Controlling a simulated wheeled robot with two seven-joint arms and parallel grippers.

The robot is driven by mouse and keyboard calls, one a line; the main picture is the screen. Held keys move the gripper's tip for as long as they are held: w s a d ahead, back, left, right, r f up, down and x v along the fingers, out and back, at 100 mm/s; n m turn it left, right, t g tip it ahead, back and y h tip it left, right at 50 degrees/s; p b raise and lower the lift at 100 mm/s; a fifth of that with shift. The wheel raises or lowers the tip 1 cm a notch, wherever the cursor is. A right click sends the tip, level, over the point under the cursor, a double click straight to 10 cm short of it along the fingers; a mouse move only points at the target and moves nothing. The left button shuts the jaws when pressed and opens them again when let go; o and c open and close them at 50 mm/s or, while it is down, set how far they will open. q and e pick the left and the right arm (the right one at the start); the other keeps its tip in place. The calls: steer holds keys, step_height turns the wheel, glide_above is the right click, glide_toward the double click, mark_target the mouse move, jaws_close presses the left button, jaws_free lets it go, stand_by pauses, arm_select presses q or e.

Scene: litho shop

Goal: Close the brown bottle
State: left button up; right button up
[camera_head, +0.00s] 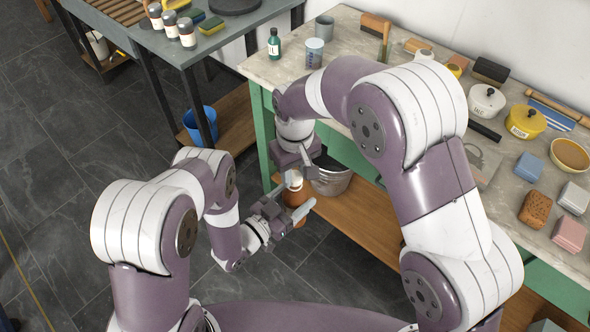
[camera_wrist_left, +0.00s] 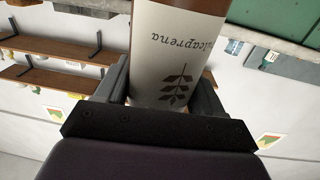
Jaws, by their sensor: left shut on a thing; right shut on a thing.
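The brown bottle (camera_head: 297,197) is in the air in front of the green bench. My left gripper (camera_head: 292,212) is shut around its body from the left. In the left wrist view the bottle (camera_wrist_left: 178,50) fills the space between the two fingers; its white label has a leaf print and lettering that reads upside down. My right gripper (camera_head: 294,176) points down from above, shut on a small pale thing (camera_head: 294,181) at the bottle's top, probably its cap. I cannot tell whether the cap touches the neck. The neck is hidden.
A metal bucket (camera_head: 332,178) stands behind the grippers on the bench's wooden lower shelf (camera_head: 345,212). The bench top (camera_head: 262,68) holds a small green bottle (camera_head: 274,44), a cup (camera_head: 314,52), pots and sponges. A blue bucket (camera_head: 200,125) is under the left table.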

steer(key=shift+f, duration=0.55)
arm_select(q)
jaws_close()
arm_select(e)
steer(key=m, duration=1.1)
steer(key=shift+a, duration=0.1)
steer(key=m, duration=0.3)
steer(key=shift+m, duration=0.4)
steer(key=m, duration=0.8)
steer(key=shift+w, duration=0.1)
steer(key=m, duration=0.3)
steer(key=shift+m, duration=0.3)
steer(key=m, duration=0.5)
steer(key=shift+w+m, duration=0.1)
steer(key=shift+m, duration=0.2)
